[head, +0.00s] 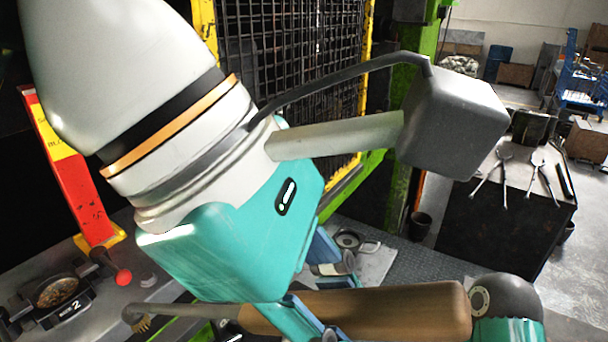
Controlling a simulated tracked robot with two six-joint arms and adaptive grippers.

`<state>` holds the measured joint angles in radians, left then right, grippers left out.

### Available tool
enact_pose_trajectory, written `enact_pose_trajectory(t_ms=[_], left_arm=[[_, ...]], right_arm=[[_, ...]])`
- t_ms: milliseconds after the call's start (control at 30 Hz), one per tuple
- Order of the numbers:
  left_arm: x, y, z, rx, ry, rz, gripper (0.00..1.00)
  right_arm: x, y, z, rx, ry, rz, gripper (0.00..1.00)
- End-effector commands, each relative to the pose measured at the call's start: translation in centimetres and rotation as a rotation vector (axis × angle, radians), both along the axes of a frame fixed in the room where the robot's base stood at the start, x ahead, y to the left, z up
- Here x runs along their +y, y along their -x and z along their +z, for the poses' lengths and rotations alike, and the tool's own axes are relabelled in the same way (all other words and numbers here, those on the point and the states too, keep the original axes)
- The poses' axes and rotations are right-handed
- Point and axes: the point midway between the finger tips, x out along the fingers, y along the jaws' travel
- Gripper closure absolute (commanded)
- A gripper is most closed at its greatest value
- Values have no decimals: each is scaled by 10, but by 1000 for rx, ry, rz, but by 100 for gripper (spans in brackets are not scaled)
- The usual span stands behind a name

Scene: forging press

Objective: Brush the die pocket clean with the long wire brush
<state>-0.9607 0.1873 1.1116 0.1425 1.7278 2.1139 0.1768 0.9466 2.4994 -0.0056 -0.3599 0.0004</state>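The long wire brush has a wooden handle (390,312), a thin metal shank and a small bristle head (140,322) at the lower left. My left gripper (315,290) comes down from the upper left, its blue-teal fingers closed around the handle. Its large teal body hides part of the bench. The die block marked 2 (74,308) lies at the far left with a round die pocket (57,292) holding brownish scale. The bristle head is to the right of the die and apart from it in the picture.
A red-balled lever (123,277) stands beside the die, near a red and yellow post (72,170). A metal cup (348,240) sits behind my gripper. A dark table (505,220) with several tongs or ladles is at right. A mesh guard (290,45) stands behind.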

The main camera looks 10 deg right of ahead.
Motion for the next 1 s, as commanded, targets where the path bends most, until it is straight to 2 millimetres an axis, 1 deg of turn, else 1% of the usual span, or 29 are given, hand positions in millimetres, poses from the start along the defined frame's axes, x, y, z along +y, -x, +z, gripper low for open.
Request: enact_pose_trajectory(t_ms=[100,1000], left_arm=[[14,-8,-2,1,1,7,100],[109,-60,-16,0,1,10,100]], right_arm=[[0,0,0,-1,0,0,60],[0,0,0,-1,0,0,60]])
